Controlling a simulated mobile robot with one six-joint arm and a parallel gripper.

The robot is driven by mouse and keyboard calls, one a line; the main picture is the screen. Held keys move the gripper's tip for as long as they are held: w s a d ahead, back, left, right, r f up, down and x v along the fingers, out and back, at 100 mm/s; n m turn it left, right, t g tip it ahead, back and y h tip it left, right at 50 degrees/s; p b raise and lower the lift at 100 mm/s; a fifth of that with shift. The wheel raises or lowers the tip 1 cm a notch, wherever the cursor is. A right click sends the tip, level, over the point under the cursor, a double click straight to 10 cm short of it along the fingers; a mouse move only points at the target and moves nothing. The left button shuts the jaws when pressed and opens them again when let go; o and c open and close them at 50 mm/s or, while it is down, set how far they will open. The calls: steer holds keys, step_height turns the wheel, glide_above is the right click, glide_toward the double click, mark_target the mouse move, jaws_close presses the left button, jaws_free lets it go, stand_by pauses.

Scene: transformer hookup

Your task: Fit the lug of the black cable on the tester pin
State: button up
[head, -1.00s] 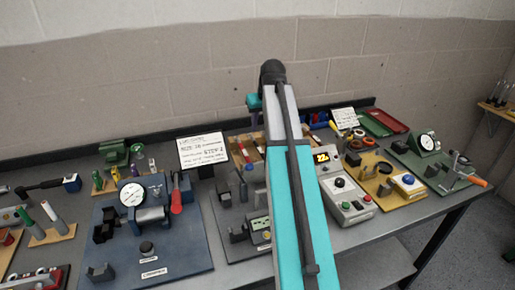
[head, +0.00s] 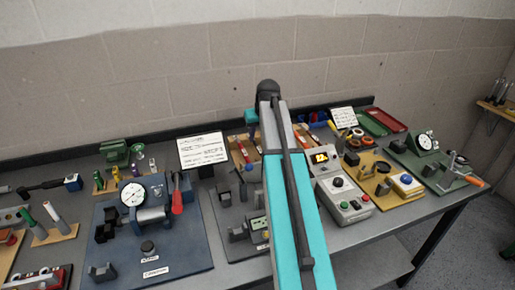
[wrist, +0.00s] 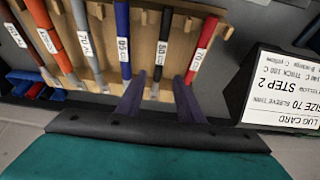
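The black cable (wrist: 165,28), with a white tag that seems to read 50, lies in a wooden rack between a blue and a red cable in the wrist view. My gripper (wrist: 159,77) is open, with one finger on each side of the black cable's lower end. I cannot tell whether the fingers touch it. The rack (head: 235,155) is partly behind my arm in the head view, where my fingers are hidden. A grey box with a lit display (head: 322,156) stands right of my arm; it may be the tester. I cannot make out the tester pin.
Other tagged cables, including blue (wrist: 122,30) and red (wrist: 203,45), lie close beside my fingers. A lug card (wrist: 285,90) stands beside the rack. A blue fixture with a dial (head: 150,255) is at left, and a yellow board (head: 375,188) is at right.

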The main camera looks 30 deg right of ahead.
mark_target(257, 145)
steer(key=shift+d+p+x, duration=0.2)
steer(key=shift+p+x, duration=0.75)
steer(key=shift+x, duration=1.7)
steer(key=shift+r, duration=0.1)
jaws_close()
